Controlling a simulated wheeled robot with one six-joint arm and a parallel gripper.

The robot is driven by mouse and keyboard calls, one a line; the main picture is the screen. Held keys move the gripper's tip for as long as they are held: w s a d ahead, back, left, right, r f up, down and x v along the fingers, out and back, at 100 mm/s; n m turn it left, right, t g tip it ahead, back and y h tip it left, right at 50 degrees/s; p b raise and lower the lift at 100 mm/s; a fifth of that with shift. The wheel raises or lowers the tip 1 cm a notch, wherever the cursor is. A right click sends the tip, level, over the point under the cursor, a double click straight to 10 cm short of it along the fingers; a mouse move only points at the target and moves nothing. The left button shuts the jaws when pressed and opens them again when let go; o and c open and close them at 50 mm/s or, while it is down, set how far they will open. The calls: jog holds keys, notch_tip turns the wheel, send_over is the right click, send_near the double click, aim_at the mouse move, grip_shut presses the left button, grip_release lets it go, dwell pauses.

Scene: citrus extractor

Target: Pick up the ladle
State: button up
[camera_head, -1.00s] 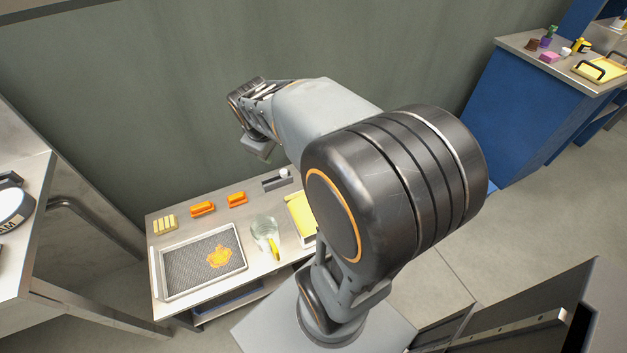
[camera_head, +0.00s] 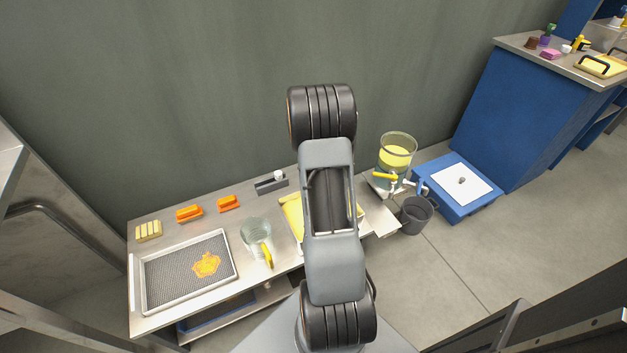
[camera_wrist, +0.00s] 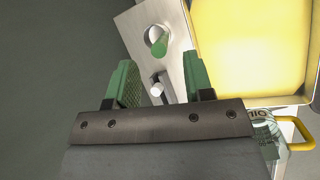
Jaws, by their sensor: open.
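My gripper (camera_wrist: 161,82) is open in the wrist view, its two green-padded fingers apart with nothing held between them. Past the fingertips, on the metal table, is a round metal piece with a green handle-like end (camera_wrist: 160,46); it may be the ladle, but I cannot tell for sure. A small white-ended dark piece (camera_wrist: 157,89) shows between the fingers, farther down. In the head view my arm hides my gripper, and I cannot make out a ladle there.
A yellow tray (camera_wrist: 250,40) lies right of the fingers. The table (camera_head: 190,328) also holds a mesh tray (camera_head: 150,305), a clear jug (camera_head: 252,232), orange pieces (camera_head: 188,214) and a black block (camera_head: 268,186). A juice dispenser (camera_head: 396,150) and grey bucket (camera_head: 415,216) stand right.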

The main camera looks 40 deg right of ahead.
jog(key=b+x, duration=0.1)
jog(key=x, duration=0.5)
jog(key=shift+d+f, duration=0.2)
jog(key=shift+f, duration=0.1)
jog(key=shift+c, duration=0.2)
grip_shut()
